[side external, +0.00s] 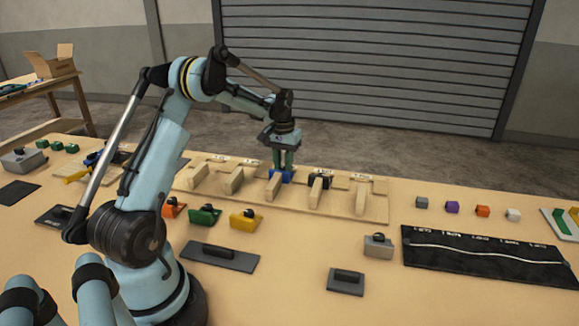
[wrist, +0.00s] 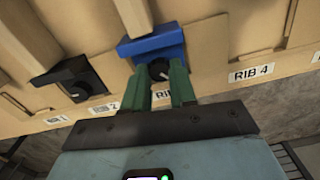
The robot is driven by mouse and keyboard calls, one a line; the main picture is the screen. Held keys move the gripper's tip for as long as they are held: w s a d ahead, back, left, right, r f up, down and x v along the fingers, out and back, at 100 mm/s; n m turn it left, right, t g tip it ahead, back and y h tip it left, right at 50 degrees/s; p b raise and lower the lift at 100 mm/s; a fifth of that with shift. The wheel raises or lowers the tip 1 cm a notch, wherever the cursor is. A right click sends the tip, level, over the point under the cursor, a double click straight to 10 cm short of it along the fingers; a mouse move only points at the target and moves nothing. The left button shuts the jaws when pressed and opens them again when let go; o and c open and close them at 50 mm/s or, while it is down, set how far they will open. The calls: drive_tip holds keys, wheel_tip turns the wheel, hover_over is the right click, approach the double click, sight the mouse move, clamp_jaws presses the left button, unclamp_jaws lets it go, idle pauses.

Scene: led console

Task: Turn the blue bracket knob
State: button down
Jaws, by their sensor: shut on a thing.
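The blue bracket (side external: 287,177) sits on a rib of the wooden panel, below my gripper (side external: 284,161) in the side view. In the wrist view the blue bracket (wrist: 150,44) carries a dark round knob (wrist: 160,69) with a white mark on its face. My gripper (wrist: 161,82) points at the knob, with one green finger on each side of it. The fingers are closed on the knob and partly cover its sides. In the side view the knob is hidden behind the fingers.
A black bracket (side external: 320,181) with its own knob sits on the neighbouring rib; it also shows in the wrist view (wrist: 70,80). Yellow (side external: 246,220), green (side external: 204,216) and orange (side external: 174,208) knobbed blocks stand in front. A black cable board (side external: 480,275) lies at right.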

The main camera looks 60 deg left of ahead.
drive_tip(key=m, duration=0.6)
drive_tip(key=shift+m, duration=0.3)
drive_tip(key=m, duration=0.6)
drive_tip(key=shift+r, duration=0.1)
drive_tip(key=m, duration=0.6)
drive_tip(key=shift+m, duration=0.3)
drive_tip(key=m, duration=0.6)
drive_tip(key=shift+d, duration=0.1)
drive_tip(key=shift+m, duration=0.3)
drive_tip(key=c, duration=1.2)
unclamp_jaws()
drive_tip(key=shift+o, duration=0.2)
